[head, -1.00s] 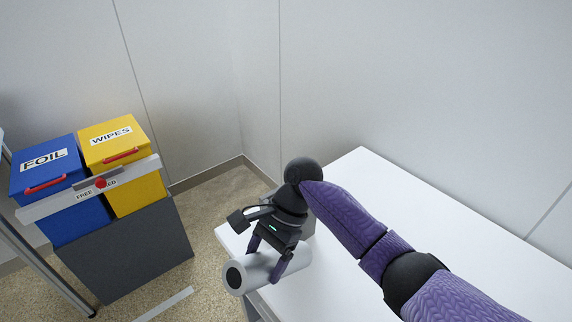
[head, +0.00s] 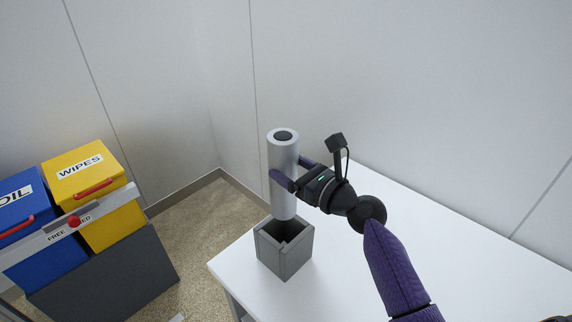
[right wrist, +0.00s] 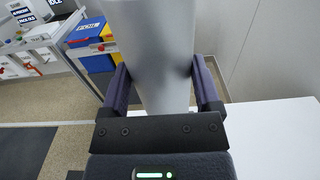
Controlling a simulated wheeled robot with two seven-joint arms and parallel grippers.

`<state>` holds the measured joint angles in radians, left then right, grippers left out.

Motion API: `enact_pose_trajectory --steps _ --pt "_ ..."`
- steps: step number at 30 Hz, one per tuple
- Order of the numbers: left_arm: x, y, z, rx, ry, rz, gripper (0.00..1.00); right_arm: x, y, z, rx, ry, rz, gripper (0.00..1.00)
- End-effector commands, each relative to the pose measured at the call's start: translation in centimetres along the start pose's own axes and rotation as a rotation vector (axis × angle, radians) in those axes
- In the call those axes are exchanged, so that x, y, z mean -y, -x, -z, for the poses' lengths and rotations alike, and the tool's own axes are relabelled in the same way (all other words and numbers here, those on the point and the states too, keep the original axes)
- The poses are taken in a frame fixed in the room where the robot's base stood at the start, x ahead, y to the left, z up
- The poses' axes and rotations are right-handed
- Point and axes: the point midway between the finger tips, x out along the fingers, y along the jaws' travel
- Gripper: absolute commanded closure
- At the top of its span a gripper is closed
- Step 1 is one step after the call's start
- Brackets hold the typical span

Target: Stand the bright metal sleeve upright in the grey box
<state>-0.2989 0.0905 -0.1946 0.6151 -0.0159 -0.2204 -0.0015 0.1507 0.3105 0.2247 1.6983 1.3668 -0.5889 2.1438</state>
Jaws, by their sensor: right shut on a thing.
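The bright metal sleeve (head: 284,165) is a pale silver cylinder with a dark hole in its top end. It stands upright in the head view, with its lower end at or just over the mouth of the grey box (head: 284,258). I cannot tell whether the end is inside the box. My right gripper (head: 290,174) is shut on the sleeve around its middle, from the right. In the right wrist view the sleeve (right wrist: 153,50) rises between the two purple fingers (right wrist: 160,85). The open-topped grey box sits on the white table's near left corner. My left gripper is not in view.
The white table (head: 400,235) is bare to the right of the box. A blue FOIL bin (head: 25,225) and a yellow WIPES bin (head: 85,185) stand at left behind a grey bar with a red knob (head: 74,222). Walls close off the back.

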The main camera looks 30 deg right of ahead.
Motion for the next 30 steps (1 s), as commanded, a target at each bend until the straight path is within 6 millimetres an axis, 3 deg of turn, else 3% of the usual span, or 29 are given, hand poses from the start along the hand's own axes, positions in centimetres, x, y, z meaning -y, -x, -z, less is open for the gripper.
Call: enact_pose_trajectory --steps 1,12,30 --pt "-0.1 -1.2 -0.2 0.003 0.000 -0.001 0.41 0.0 0.0 1.2 -0.002 0.001 -0.001 0.79" --pt "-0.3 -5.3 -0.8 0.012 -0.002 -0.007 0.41 0.0 0.0 5.1 -0.004 0.001 -0.002 0.79" --pt "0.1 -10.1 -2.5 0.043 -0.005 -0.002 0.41 -0.1 0.0 11.7 -0.004 0.000 -0.003 0.79"
